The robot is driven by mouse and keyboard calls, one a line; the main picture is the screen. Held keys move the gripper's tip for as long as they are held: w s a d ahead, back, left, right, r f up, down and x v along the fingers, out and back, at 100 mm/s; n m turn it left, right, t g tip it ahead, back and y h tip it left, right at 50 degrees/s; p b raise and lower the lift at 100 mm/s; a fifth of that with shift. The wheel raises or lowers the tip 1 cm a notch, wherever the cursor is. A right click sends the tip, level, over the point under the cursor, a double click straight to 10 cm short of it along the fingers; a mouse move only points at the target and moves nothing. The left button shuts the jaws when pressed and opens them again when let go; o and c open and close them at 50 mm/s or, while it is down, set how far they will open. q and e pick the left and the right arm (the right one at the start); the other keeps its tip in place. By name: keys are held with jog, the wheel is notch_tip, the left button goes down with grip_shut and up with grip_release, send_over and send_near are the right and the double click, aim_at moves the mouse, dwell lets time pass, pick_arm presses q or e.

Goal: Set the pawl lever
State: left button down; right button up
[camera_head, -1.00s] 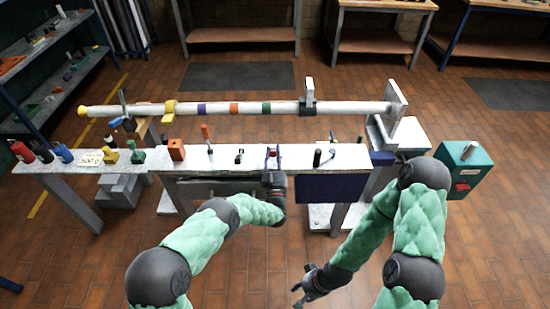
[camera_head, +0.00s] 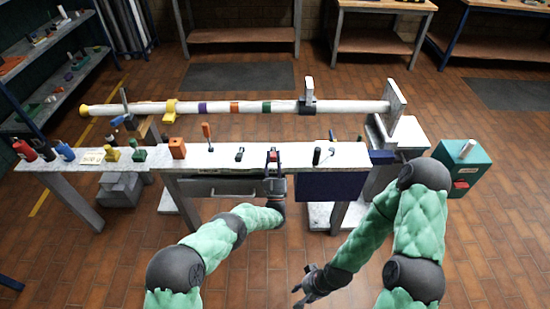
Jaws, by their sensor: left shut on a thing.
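My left gripper (camera_head: 273,168) is at the front edge of the white bench top (camera_head: 215,162), right of its middle. It is shut on a small red piece (camera_head: 273,154), mostly hidden by the fingers. I cannot tell whether this piece is the pawl lever. My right gripper (camera_head: 306,287) hangs low in front of the bench, away from everything; its fingers look apart and empty. A long white mast (camera_head: 330,107) with coloured bands lies behind the bench. A dark collar with an upright grey plate (camera_head: 308,90) sits on it.
On the bench stand an orange block (camera_head: 177,148), an orange-handled tool (camera_head: 207,133), a small dark part (camera_head: 240,154) and a black cylinder (camera_head: 317,156). Bottles (camera_head: 64,151) stand at the left end. A green box (camera_head: 463,165) stands right.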

pick_arm(q)
jog(key=shift+s+f, duration=0.1)
jog(key=shift+f, duration=0.05)
jog(key=c, duration=0.8)
grip_release()
jog(key=shift+c, duration=0.2)
jog(key=v, duration=1.2)
